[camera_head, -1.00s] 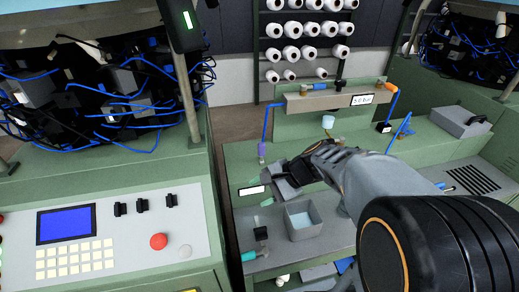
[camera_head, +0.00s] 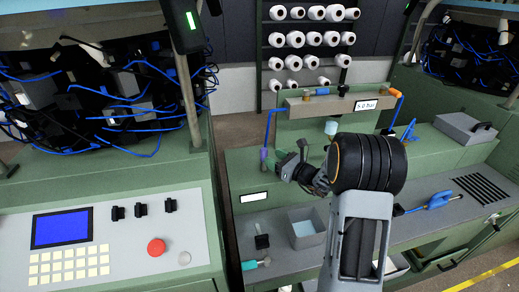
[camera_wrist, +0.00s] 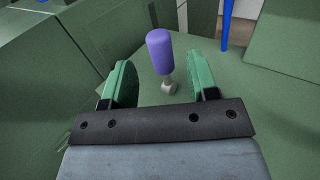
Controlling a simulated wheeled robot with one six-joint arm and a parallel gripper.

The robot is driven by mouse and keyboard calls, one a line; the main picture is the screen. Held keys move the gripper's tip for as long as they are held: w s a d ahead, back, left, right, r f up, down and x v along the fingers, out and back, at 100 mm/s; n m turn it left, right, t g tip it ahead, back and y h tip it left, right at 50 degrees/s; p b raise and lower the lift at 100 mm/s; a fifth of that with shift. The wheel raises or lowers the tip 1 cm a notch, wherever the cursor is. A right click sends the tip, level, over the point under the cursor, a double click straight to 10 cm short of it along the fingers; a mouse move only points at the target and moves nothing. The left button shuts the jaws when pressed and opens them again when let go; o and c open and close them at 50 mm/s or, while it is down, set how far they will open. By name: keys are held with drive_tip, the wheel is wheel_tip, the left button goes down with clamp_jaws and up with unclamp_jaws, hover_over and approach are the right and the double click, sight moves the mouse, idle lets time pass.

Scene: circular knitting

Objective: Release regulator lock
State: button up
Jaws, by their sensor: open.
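A purple knob (camera_wrist: 161,50) on a short grey stem stands upright on a green surface in the wrist view. In the head view the purple knob (camera_head: 264,155) is at the lower end of a blue hose, left of my gripper (camera_head: 286,160). In the wrist view my gripper (camera_wrist: 161,80) is open, with one green finger on each side of the knob's line. The knob shows beyond and between the fingers, and no contact is visible. A grey regulator bar (camera_head: 312,105) with a "5.0 bar" display (camera_head: 366,104) is above it.
An open grey bin (camera_head: 296,222) sits on the bench below my gripper. A blue tool (camera_head: 432,201) lies at the right. A control panel with a red button (camera_head: 156,247) is at the left. Green blocks flank the knob in the wrist view.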

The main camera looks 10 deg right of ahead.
drive_tip(key=shift+p+x, duration=0.65)
drive_tip(key=shift+x, duration=2.9)
drive_tip(key=shift+a, duration=0.1)
clamp_jaws()
